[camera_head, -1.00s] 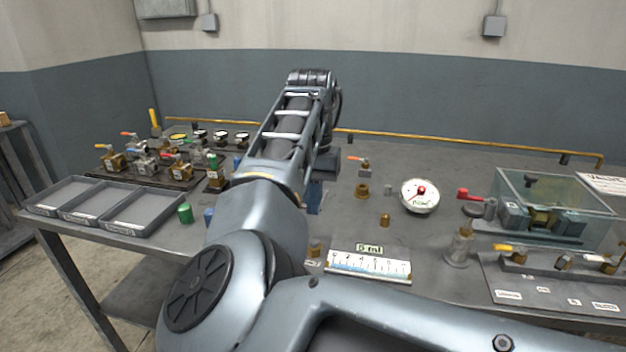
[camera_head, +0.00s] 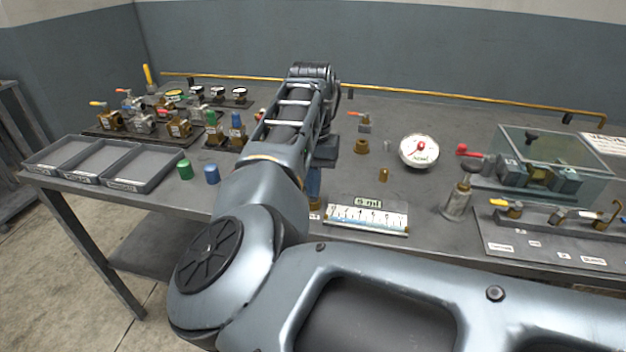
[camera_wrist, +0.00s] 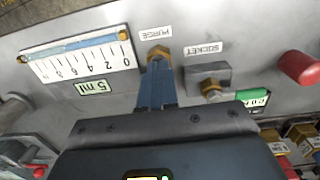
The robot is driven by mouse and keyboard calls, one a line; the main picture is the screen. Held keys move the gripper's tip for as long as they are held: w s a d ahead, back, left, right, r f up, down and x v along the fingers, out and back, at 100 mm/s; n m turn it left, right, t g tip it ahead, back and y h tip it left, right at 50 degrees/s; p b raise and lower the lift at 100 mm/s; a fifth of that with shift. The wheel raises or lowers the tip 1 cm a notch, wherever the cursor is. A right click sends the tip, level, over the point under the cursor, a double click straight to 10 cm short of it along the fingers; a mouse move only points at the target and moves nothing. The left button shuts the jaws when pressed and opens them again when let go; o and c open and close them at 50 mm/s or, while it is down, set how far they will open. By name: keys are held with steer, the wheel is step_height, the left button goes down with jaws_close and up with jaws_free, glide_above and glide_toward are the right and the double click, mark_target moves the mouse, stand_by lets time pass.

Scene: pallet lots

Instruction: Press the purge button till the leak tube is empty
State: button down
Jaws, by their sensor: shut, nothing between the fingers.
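The purge button (camera_wrist: 158,54) is a small brass piece beside a "PURGE" label in the wrist view. My gripper (camera_wrist: 157,68) is shut and empty, its blue fingers pointing at the button. Its tips reach or nearly reach the button; contact cannot be told for sure. In the head view my gripper (camera_head: 314,194) is partly hidden by my arm, just above the brass. The leak tube (camera_head: 367,226) lies along a white numbered scale with blue showing along it. It also shows in the wrist view (camera_wrist: 75,48). A small green "5 ml" readout (camera_head: 368,203) is beside it.
A brass socket piece (camera_wrist: 211,91) and a red cylinder (camera_wrist: 300,67) are near my gripper. Grey trays (camera_head: 140,168) are at the left.

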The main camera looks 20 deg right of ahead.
steer(key=shift+s+f, duration=0.25)
steer(key=shift+f, duration=0.8)
steer(key=shift+r, duration=0.1)
steer(key=r+p, duration=0.1)
steer(key=r, duration=0.1)
steer(key=r+p, duration=0.1)
steer(key=p, duration=0.1)
steer(key=r+p, duration=0.2)
steer(key=shift+w+d+r, duration=0.1)
steer(key=shift+w+r, duration=0.2)
step_height(320, 180, up, 9)
steer(key=b, duration=0.1)
steer(key=shift+w+r+b, duration=0.15)
steer(key=shift+w+b, duration=0.2)
steer(key=shift+b, duration=0.05)
